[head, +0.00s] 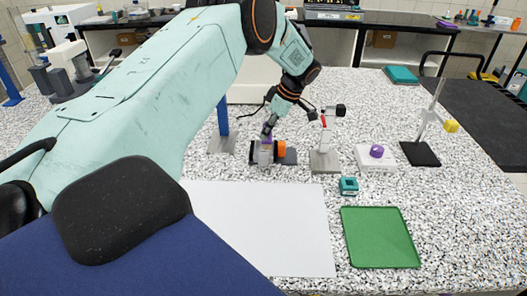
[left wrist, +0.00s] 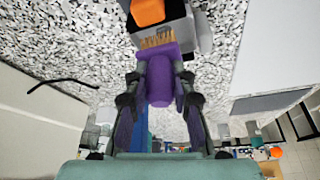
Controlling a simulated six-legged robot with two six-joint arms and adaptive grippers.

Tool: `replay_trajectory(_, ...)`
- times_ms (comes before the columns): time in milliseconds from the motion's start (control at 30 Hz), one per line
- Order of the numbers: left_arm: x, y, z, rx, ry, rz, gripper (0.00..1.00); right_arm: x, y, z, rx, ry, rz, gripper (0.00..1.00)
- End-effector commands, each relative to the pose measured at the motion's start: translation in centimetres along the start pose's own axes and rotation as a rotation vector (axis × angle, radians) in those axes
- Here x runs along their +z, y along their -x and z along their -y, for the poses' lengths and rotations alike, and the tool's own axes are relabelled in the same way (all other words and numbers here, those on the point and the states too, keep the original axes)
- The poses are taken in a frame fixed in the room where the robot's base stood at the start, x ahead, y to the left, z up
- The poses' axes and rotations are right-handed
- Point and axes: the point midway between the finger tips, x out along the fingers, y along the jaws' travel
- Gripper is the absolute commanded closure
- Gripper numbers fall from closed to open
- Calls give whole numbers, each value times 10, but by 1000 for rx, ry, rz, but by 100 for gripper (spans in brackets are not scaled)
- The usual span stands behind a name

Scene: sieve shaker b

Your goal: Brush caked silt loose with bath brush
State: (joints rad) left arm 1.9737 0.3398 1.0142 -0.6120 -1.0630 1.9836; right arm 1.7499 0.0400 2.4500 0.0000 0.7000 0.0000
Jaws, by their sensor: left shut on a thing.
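My left gripper (head: 268,128) is shut on a purple brush, the bath brush (left wrist: 160,80). Its tan bristles (left wrist: 157,39) point away from my wrist, right at a grey block-like device with an orange part (left wrist: 147,12). I cannot tell whether the bristles touch it. In the head view this device (head: 282,149) sits on the speckled bench below the gripper, and only a bit of purple shows there. I cannot make out any caked silt. My right gripper is not in view.
A white sheet (head: 265,225) and a green tray (head: 380,238) lie in front. A small teal box (head: 349,186), a white scale-like plate with a purple item (head: 376,152) and two stands (head: 325,150), (head: 430,130) are to the right. A blue post (head: 223,118) stands left of the device.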

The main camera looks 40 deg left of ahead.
Motion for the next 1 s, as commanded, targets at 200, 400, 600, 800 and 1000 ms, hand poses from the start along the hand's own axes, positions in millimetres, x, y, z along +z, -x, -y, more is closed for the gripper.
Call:
replay_trajectory(200,-9,21,0,1,0,0,100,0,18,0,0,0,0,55)
replay_trajectory(400,-16,37,0,1,0,0,100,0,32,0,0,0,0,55)
replay_trajectory(600,-22,52,0,1,0,0,100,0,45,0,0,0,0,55)
replay_trajectory(800,-24,57,0,0,0,0,100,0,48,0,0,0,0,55)
replay_trajectory(1000,-24,56,0,0,0,0,100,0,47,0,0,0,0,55)
